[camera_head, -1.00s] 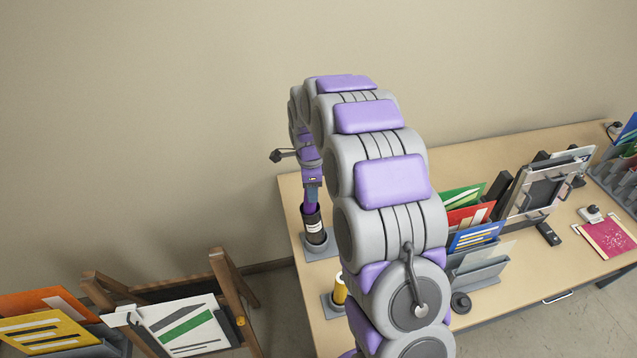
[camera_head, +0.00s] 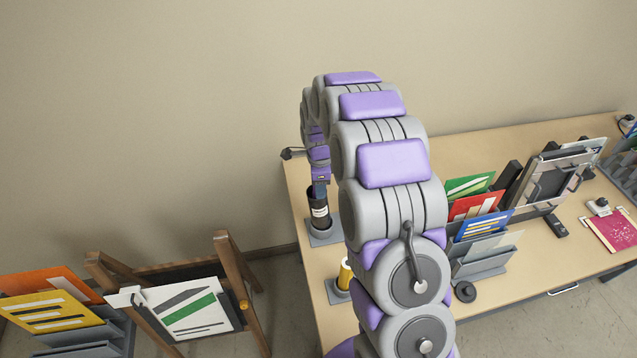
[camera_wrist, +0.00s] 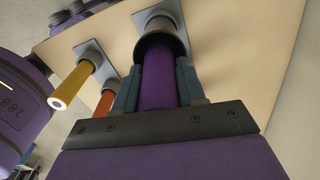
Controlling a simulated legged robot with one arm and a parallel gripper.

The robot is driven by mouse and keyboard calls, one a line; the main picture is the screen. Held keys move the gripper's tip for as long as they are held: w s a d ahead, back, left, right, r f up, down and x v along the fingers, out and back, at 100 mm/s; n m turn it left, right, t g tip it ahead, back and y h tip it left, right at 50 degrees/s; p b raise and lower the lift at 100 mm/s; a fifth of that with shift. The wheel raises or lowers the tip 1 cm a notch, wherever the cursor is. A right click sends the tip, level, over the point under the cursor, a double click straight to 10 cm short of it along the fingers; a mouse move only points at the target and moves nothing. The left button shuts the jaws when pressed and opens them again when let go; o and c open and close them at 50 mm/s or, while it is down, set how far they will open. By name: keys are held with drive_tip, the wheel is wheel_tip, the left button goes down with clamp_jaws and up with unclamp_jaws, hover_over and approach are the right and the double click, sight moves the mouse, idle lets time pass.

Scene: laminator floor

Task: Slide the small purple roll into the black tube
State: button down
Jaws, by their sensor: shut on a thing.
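The small purple roll (camera_wrist: 158,68) is between the two blue-grey fingers of my gripper (camera_wrist: 158,88), which is shut on it. In the wrist view the roll's far end goes into the mouth of the black tube (camera_wrist: 163,28), and its end is hidden inside. How deep it sits cannot be told. In the head view the black tube (camera_head: 320,213), with a pale label, stands upright on a grey base (camera_head: 327,236) at the table's left end. My gripper (camera_head: 320,188) is just above its mouth.
A yellow roll (camera_wrist: 72,85) and an orange roll (camera_wrist: 104,103) stand on holders beside the tube. A file rack (camera_head: 485,255) and a black puck (camera_head: 465,291) are to the right on the table (camera_head: 530,285). A wooden rack (camera_head: 230,275) stands left of the table.

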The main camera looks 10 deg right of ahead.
drive_tip(key=shift+d, duration=0.7)
drive_tip(key=c, duration=1)
unclamp_jaws()
drive_tip(key=shift+d, duration=0.35)
drive_tip(key=shift+o, duration=2.1)
drive_tip(key=shift+a, duration=0.6)
drive_tip(key=r, duration=0.7)
drive_tip(key=shift+w+d, duration=0.1)
drive_tip(key=shift+d, duration=0.15)
wheel_tip(320, 180, up, 10)
drive_tip(key=shift+a, duration=0.45)
